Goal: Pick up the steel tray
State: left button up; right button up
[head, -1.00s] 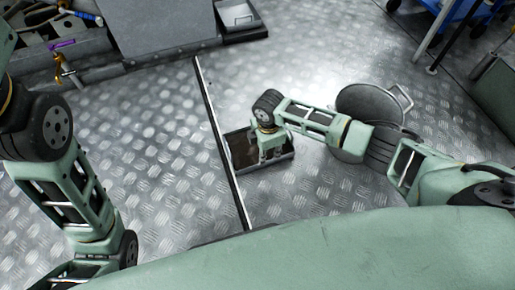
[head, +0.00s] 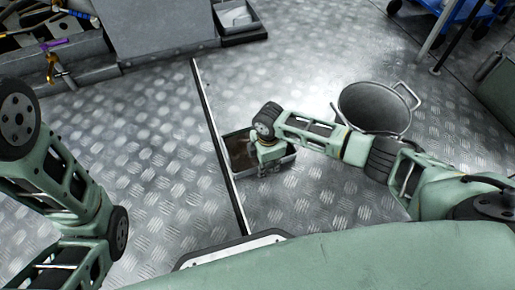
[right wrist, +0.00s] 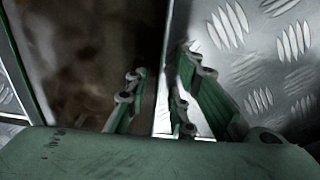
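The steel tray (head: 240,152) is a shallow rectangular tray with a dark brownish inside, lying on the tread-plate floor in the head view. My right gripper (head: 268,170) is low at its right part, pointing down. In the right wrist view the tray's inside (right wrist: 85,55) fills the left, and its pale wall (right wrist: 163,115) runs between the fingers of my right gripper (right wrist: 160,85). One finger is on the inner side and one on the outer side, with a gap visible. My left arm shows at the left of the head view, but its gripper is out of view.
A round grey metal pot (head: 374,107) with handles stands on the floor right of the tray, close behind my right arm. A dark strip (head: 215,140) runs along the tray's left. A smaller open bin (head: 238,20) and a workbench are at the back. Floor at left is clear.

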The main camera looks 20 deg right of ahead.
grip_shut()
dwell(0.5)
